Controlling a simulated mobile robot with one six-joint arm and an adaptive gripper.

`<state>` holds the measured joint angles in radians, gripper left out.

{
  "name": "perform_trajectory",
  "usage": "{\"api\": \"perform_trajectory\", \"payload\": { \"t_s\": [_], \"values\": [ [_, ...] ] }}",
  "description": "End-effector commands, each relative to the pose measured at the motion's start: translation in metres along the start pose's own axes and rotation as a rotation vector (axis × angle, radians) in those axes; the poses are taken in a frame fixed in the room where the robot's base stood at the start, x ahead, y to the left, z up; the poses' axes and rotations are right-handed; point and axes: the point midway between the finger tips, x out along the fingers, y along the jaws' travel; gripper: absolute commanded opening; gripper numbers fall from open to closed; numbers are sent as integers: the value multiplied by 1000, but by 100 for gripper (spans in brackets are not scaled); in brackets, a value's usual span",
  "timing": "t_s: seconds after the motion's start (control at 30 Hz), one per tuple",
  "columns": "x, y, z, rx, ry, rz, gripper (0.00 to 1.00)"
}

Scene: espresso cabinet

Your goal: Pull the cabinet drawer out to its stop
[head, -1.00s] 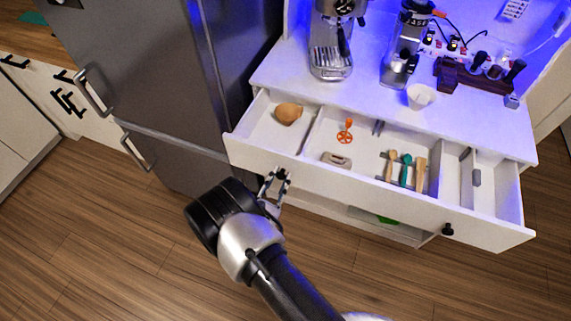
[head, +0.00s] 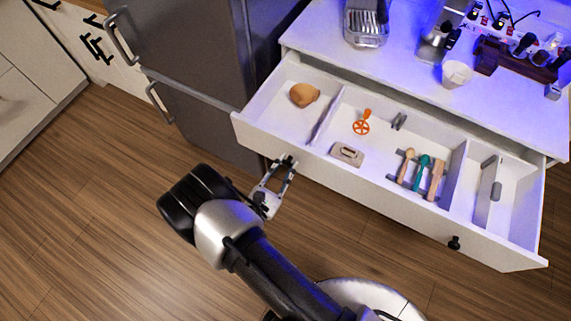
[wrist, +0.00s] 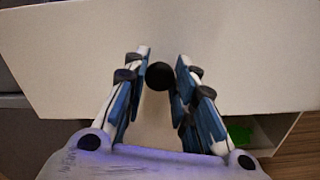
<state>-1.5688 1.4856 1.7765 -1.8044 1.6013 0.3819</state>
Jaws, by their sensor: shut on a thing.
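The white cabinet drawer (head: 385,208) stands far out from under the countertop, its compartments in full view from above. My gripper (head: 283,167) is at the left part of the drawer front in the head view. In the wrist view, my gripper's fingers (wrist: 163,74) are shut on the round black left knob (wrist: 159,77). The right knob (head: 454,243) is free. The wrist view shows the plain white drawer front (wrist: 235,50) close ahead.
The drawer holds a brown rounded item (head: 304,95), an orange tool (head: 362,122), a beige block (head: 347,154) and several utensils (head: 423,174). A white cup (head: 456,74) stands on the countertop. A grey fridge (head: 195,70) is at the left. The wooden floor (head: 110,220) in front is clear.

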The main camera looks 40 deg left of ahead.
Motion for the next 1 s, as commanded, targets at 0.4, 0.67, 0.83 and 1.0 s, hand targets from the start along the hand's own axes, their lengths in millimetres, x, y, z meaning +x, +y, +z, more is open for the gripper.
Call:
{"api": "perform_trajectory", "payload": {
  "t_s": [0.4,0.67,0.83,1.0],
  "values": [
    [-2,-2,-3,-7,7,2,38],
    [-1,-1,-2,-5,4,2,46],
    [-2,0,-1,-4,4,2,46],
    [-20,1,-2,-5,5,7,46]
  ]
}}
